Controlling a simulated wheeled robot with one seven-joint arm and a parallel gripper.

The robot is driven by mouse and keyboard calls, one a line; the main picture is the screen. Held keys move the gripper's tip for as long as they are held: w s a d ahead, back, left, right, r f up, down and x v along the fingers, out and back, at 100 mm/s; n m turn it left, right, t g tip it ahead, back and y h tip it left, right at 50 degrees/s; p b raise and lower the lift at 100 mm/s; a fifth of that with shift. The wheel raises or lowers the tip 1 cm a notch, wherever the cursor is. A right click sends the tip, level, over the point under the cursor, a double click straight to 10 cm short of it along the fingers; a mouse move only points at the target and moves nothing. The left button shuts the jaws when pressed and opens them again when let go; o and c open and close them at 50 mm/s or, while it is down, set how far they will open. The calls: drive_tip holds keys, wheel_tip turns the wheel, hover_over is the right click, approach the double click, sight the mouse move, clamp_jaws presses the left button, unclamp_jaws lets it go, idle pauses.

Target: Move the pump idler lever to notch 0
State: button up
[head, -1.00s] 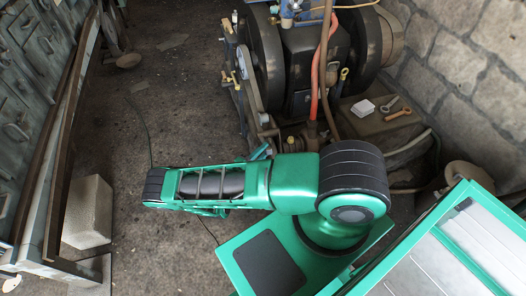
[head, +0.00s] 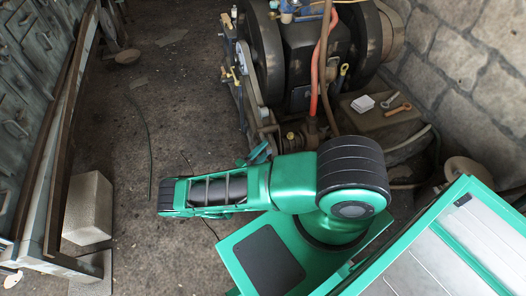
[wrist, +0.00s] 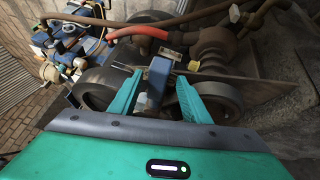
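My gripper (wrist: 160,85) shows in the wrist view as two green fingers standing apart. A dark blue-grey block (wrist: 158,73) appears between or just beyond the fingertips; I cannot tell whether it is part of the pump idler lever, and no grip on it shows. In the head view a small teal part of my gripper (head: 258,152) shows above my forearm, close to the lower end of the engine's belt drive. The belt (head: 247,88) runs down the engine's left side, with small yellowish handles (head: 232,76) beside it. The notches are too small to make out.
The engine (head: 305,60) has large dark flywheels and a red hose (head: 314,75). A stone wall (head: 460,60) stands at the right. Cabinets (head: 25,90) and a pale block (head: 88,208) stand at the left. The floor (head: 160,100) between is mostly clear.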

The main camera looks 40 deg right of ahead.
drive_tip(key=v, duration=1.1)
drive_tip(key=shift+f, duration=0.15)
